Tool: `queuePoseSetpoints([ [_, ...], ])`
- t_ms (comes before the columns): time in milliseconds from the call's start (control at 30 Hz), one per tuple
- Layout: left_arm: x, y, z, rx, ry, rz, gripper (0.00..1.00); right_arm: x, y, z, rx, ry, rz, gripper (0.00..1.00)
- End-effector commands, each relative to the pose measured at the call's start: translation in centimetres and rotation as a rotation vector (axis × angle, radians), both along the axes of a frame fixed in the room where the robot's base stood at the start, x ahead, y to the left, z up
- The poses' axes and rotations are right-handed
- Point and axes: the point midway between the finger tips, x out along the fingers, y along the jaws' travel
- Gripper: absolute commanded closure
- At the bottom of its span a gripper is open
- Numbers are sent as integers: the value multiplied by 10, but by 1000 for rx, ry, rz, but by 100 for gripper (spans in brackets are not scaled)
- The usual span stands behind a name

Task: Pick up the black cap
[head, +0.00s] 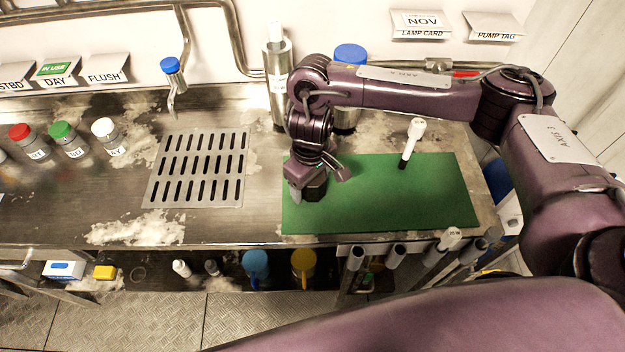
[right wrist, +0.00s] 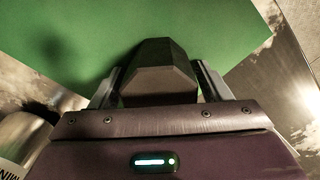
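The black cap (head: 316,188) is a dark, faceted piece on the green mat (head: 420,195), near the mat's left end. My right gripper (head: 319,184) points down over it, with one finger on each side. In the right wrist view the cap (right wrist: 158,75) sits between the two fingers (right wrist: 160,80) and fills much of the space between them. The fingers look spread wider than the cap in the head view, so the gripper appears open around it. Contact with the cap is hard to make out. My left gripper is not in view.
A white-handled tool (head: 413,142) stands on the mat to the right. A bottle (head: 278,80) and a blue-lidded jar (head: 350,56) stand behind my right arm. A slotted drain plate (head: 198,168) lies left of the mat. Small capped jars (head: 64,138) line the far left.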

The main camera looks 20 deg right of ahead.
Motion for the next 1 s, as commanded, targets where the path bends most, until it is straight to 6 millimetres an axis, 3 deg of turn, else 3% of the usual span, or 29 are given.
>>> queuePoseSetpoints([
  [33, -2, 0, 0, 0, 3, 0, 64, 0, 0, 0, 0, 0, 0, 36],
  [300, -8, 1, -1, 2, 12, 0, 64, 0, 0, 0, 0, 0, 0, 70],
  [567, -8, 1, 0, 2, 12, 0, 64, 0, 0, 2, 0, -1, 1, 70],
  [733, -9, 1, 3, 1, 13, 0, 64, 1, 0, 15, 1, -3, 3, 70],
  [867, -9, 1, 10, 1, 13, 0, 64, 2, 0, 39, -1, -7, 4, 70],
  [1000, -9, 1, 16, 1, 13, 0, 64, 3, 0, 79, -1, -11, 3, 70],
])
